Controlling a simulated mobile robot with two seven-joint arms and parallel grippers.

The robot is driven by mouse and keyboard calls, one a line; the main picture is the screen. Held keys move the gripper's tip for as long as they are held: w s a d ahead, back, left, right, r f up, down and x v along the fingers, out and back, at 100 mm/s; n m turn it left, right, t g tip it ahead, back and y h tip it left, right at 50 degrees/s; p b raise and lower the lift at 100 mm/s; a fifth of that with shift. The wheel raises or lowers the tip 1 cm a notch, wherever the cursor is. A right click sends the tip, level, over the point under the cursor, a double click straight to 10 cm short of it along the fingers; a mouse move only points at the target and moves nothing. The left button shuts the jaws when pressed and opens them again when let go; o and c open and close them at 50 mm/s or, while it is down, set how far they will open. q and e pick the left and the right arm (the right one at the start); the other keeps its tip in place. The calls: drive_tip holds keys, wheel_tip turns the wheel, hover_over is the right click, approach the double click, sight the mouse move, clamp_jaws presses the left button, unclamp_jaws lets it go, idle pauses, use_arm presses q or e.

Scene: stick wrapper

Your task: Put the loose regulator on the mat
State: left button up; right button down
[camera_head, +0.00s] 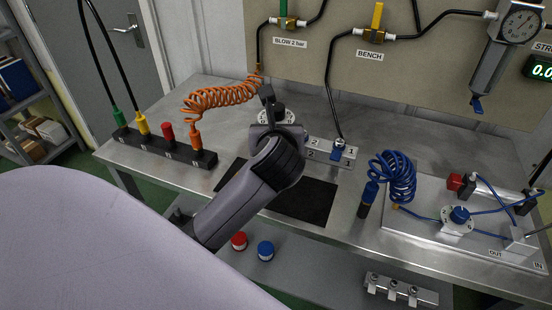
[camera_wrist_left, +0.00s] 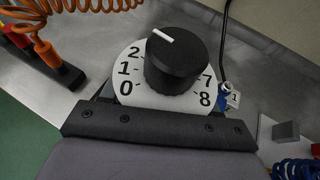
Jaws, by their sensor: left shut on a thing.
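The loose regulator, with a black knob and a white dial numbered 0 to 8, fills the middle of the left wrist view (camera_wrist_left: 174,62). In the head view its pale dial (camera_head: 288,117) shows partly behind my left gripper (camera_head: 273,122). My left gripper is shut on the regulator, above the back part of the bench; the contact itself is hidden. The black mat (camera_head: 312,200) lies flat on the bench, nearer the front, and my left arm covers part of it. My right gripper is not in view.
A black manifold (camera_head: 165,148) with an orange coiled hose (camera_head: 215,97) stands at left. A numbered block (camera_head: 340,155) sits behind the mat. Red (camera_head: 239,240) and blue (camera_head: 265,250) caps lie below.

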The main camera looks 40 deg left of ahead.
use_arm(q)
wheel_tip(320, 180, down, 8)
drive_tip(key=shift+f, duration=0.25)
drive_tip(key=shift+f, duration=0.1)
drive_tip(key=o, duration=1.4)
drive_tip(key=shift+f, duration=0.1)
drive_tip(key=v, duration=1.2)
drive_tip(key=shift+s, duration=0.1)
